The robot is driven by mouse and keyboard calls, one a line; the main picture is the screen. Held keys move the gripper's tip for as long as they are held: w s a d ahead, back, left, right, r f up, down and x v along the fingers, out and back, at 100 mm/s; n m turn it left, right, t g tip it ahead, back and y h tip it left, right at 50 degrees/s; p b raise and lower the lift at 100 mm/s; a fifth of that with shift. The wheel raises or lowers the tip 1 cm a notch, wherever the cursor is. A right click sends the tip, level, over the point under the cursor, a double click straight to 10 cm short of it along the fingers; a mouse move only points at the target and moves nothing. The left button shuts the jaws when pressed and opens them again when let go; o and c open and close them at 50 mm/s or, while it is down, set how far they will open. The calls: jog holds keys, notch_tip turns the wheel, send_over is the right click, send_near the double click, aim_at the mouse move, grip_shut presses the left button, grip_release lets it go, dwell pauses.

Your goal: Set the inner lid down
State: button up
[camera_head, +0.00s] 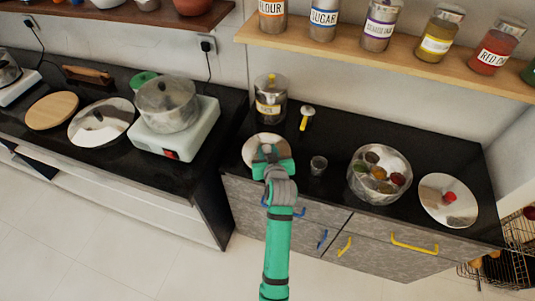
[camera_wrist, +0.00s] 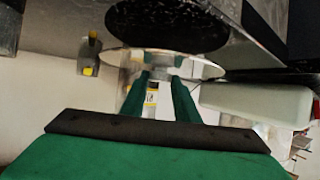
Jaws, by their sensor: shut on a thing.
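The inner lid (camera_head: 252,150) is a round shiny metal disc at the left front of the right-hand black counter. My gripper (camera_head: 271,158) is over it, shut on the small knob at its middle. In the wrist view the lid (camera_wrist: 206,68) shows nearly edge-on as a thin disc beyond my green fingers (camera_wrist: 162,82). The fingers and wrist cover part of the lid in the head view. I cannot tell whether the lid touches the counter. A round steel spice box (camera_head: 363,194) with several small coloured bowls stands open to the right.
A lid with a red knob (camera_head: 434,190) lies at far right. The counter's front edge (camera_head: 330,203) is close.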

jog(key=shift+f, duration=1)
jog(key=shift+f, duration=0.15)
jog(key=o, duration=1.1)
